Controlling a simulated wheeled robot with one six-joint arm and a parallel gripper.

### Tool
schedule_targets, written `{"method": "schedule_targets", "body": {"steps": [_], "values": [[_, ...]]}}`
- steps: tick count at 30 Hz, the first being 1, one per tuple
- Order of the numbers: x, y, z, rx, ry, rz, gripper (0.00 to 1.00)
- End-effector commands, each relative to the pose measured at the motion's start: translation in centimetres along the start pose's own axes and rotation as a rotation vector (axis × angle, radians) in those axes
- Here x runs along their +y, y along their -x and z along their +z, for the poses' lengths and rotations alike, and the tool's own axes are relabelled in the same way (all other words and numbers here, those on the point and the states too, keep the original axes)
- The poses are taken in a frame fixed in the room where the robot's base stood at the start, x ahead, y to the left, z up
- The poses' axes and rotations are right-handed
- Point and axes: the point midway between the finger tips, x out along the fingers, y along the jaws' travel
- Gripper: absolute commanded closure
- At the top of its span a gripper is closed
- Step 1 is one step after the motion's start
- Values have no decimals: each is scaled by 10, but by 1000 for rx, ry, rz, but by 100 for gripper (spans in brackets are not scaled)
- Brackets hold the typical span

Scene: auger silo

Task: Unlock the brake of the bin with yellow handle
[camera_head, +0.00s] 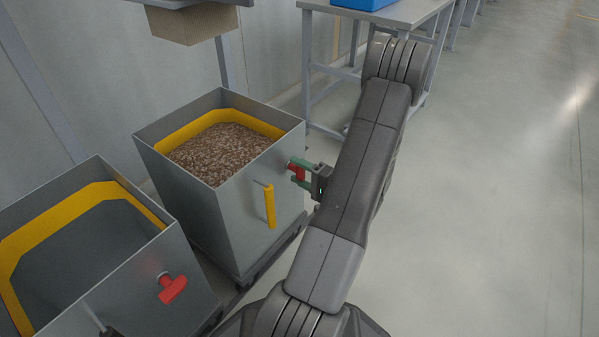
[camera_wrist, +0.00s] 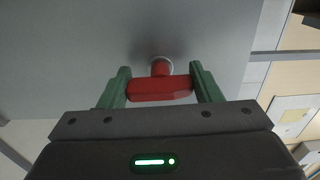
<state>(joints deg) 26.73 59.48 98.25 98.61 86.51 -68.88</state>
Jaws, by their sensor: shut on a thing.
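The bin with the yellow handle (camera_head: 269,206) is a grey metal bin (camera_head: 220,225) with a yellow inner band, filled with brown granules (camera_head: 220,152). Its red brake knob (camera_head: 297,171) sits on the same wall, to the right of the handle. My gripper (camera_head: 305,173) is at this knob. In the wrist view the green fingers of my gripper (camera_wrist: 161,90) stand on both sides of the red T-shaped knob (camera_wrist: 160,89) and are shut on it. The knob's bar lies across between the fingers, and its stem meets the wall. My arm hides part of the floor beside the bin.
A second grey bin (camera_head: 120,290), empty inside, stands at the lower left with its own red knob (camera_head: 172,288). A grey table (camera_head: 405,14) with a blue box (camera_head: 362,3) stands behind. A chute (camera_head: 193,24) hangs above the filled bin. The floor (camera_head: 480,200) at the right is clear.

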Motion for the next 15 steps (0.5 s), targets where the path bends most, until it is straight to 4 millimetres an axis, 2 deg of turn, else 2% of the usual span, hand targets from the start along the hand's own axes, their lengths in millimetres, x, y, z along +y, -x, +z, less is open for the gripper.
{"method": "schedule_targets", "body": {"steps": [5, 6, 9, 15], "values": [[1, 0, 0, -2, 1, 2, 65], [1, 0, 0, -1, 1, 2, 40], [1, 0, 0, -1, 0, 2, 20], [0, 0, 0, -1, 0, 1, 20]]}}
